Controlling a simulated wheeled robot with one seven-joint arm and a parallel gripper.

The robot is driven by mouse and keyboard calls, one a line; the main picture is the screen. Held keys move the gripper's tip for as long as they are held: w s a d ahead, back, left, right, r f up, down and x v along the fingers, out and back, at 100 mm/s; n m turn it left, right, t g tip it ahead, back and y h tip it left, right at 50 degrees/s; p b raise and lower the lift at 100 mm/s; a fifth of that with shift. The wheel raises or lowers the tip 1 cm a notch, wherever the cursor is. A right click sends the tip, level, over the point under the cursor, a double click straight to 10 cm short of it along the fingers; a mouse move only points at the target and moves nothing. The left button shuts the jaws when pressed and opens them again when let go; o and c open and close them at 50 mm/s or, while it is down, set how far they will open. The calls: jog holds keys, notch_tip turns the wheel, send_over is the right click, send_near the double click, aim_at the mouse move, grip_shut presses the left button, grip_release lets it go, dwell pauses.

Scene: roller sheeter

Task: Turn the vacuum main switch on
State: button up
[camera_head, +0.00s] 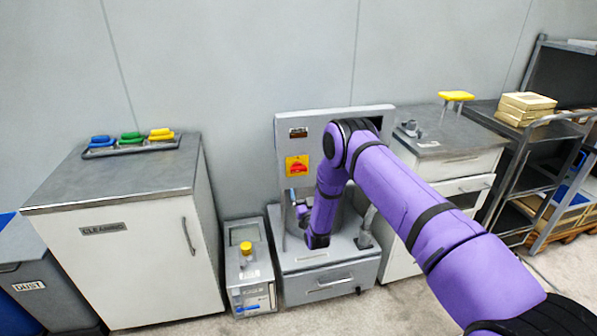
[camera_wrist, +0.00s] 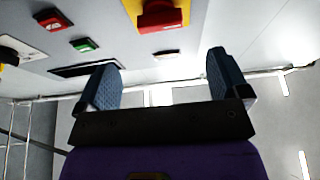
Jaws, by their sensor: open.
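A red rotary switch on a yellow plate (camera_head: 297,166) is on the upright grey panel of the middle machine. I take it for the main switch; its label is not legible. In the wrist view the red switch knob (camera_wrist: 162,16) is at the top, seen from below, with its yellow plate partly cut off. My gripper (camera_wrist: 163,65) is open and empty, its two blue-grey fingers apart below the knob, not touching it. In the head view my gripper is low in front of the panel, partly hidden by my purple arm. The switch position cannot be told.
A red button (camera_wrist: 53,23) and a green button (camera_wrist: 84,46) lie left of the knob. A small grey unit with a yellow knob (camera_head: 246,248) stands left of the machine. A white cabinet (camera_head: 140,250) is farther left; a shelf cart (camera_head: 520,150) is right.

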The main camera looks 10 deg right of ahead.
aim_at(299, 171)
jog(key=x, duration=1)
jog(key=shift+s, duration=0.1)
jog(key=c, duration=0.9)
